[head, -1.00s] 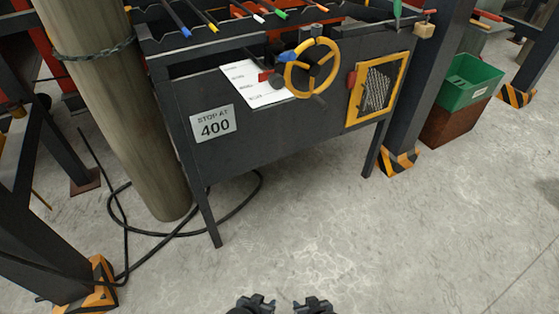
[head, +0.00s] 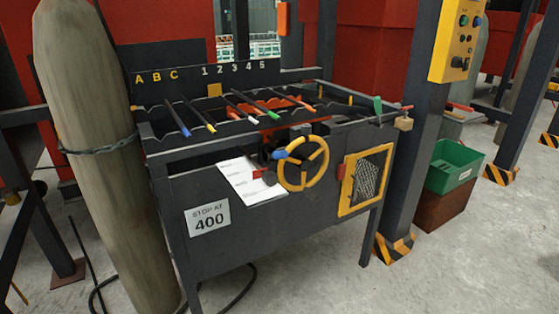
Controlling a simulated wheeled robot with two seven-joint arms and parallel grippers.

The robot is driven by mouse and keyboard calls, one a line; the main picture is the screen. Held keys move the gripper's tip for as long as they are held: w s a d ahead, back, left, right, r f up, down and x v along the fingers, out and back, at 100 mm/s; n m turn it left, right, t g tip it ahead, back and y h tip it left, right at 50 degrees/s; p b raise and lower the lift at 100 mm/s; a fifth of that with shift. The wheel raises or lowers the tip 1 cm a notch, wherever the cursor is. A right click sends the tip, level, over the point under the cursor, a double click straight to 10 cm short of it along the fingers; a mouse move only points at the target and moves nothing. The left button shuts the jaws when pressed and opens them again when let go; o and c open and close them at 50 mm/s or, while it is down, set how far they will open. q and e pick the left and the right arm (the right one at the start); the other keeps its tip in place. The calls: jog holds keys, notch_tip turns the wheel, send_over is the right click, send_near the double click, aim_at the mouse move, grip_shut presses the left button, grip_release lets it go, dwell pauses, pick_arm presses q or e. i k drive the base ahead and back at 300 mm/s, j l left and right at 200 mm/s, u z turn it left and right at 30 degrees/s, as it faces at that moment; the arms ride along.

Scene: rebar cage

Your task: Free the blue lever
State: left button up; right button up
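A small blue piece (head: 281,155), possibly the blue lever's grip, shows at the left rim of the yellow handwheel (head: 304,164) on the dark bench's front. A red piece (head: 264,173) sits just left of the wheel, over a white printed sheet (head: 246,182). I cannot tell how the blue piece is held, as the wheel and dark fittings crowd it. A blue-tipped rod (head: 178,117) lies on the rack among rods with other coloured tips. A brass padlock (head: 404,123) hangs at the bench's right end, beside a green handle (head: 378,107). Neither gripper is in view.
A dark post (head: 414,140), a green bin (head: 453,166) and a yellow control box (head: 460,40) are right.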

aim_at(283, 155)
jog(key=k+j+z, duration=0.15)
jog(key=z, duration=0.25)
jog(key=k+z, duration=0.25)
jog(key=z, duration=0.2)
jog(key=k+z, duration=0.25)
jog(key=z, duration=0.15)
